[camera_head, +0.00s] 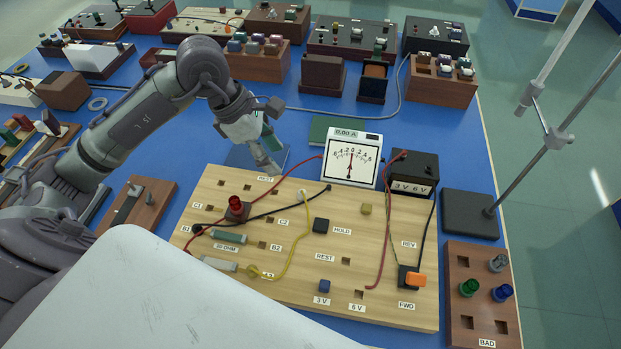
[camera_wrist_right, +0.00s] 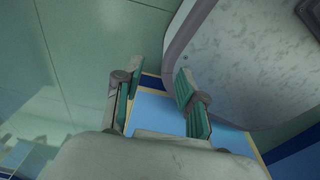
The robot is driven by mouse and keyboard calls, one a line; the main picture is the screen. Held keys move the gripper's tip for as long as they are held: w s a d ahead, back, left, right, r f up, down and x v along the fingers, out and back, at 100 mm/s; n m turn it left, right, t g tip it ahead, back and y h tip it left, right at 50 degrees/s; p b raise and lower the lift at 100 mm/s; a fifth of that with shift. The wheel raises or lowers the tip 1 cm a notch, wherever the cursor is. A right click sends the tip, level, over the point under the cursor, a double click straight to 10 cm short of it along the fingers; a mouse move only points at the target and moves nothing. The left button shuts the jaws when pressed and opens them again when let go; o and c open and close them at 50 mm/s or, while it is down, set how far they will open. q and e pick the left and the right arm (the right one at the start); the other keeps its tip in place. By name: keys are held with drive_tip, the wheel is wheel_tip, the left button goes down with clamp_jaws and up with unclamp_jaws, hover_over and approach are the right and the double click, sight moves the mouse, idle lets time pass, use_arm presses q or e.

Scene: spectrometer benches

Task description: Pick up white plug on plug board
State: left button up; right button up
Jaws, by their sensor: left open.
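The wooden plug board (camera_head: 330,255) lies on the blue bench, holding several coloured plugs and wires. A small pale plug (camera_head: 303,197) sits near its upper middle, at the end of a yellow wire; I cannot tell for sure that it is the white plug. My left gripper (camera_head: 270,142) is open and empty, above the bench by the board's far left edge, up and left of the pale plug. My right gripper (camera_wrist_right: 157,88) shows only in the right wrist view, its fingers apart with nothing between them.
A meter (camera_head: 352,160) and a black battery box (camera_head: 413,172) stand behind the board. A stand base (camera_head: 470,214) and a dark wooden block with coloured knobs (camera_head: 480,318) are at the right. Several wooden boxes line the back. A pale panel (camera_head: 140,300) hides the lower left.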

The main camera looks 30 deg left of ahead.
sight(301, 192)
use_arm(q)
drive_tip(key=x, duration=0.7)
drive_tip(key=shift+s+p, duration=0.2)
drive_tip(key=shift+p, duration=0.2)
drive_tip(key=shift+w+d+f, duration=0.15)
drive_tip(key=shift+d+f, duration=0.1)
drive_tip(key=shift+f, duration=0.25)
drive_tip(key=p+x, duration=0.1)
drive_tip(key=x, duration=0.2)
drive_tip(key=shift+w+d+f+p, duration=0.15)
drive_tip(key=shift+f+p, duration=0.1)
drive_tip(key=shift+p, duration=0.05)
drive_tip(key=shift+w+d+f, duration=0.15)
drive_tip(key=shift+f, duration=0.35)
use_arm(e)
drive_tip(key=r, duration=0.1)
drive_tip(key=s+r, duration=0.1)
drive_tip(key=shift+a+r, duration=0.1)
drive_tip(key=shift+r, duration=0.2)
use_arm(q)
clamp_jaws()
use_arm(e)
drive_tip(key=shift+s, duration=0.1)
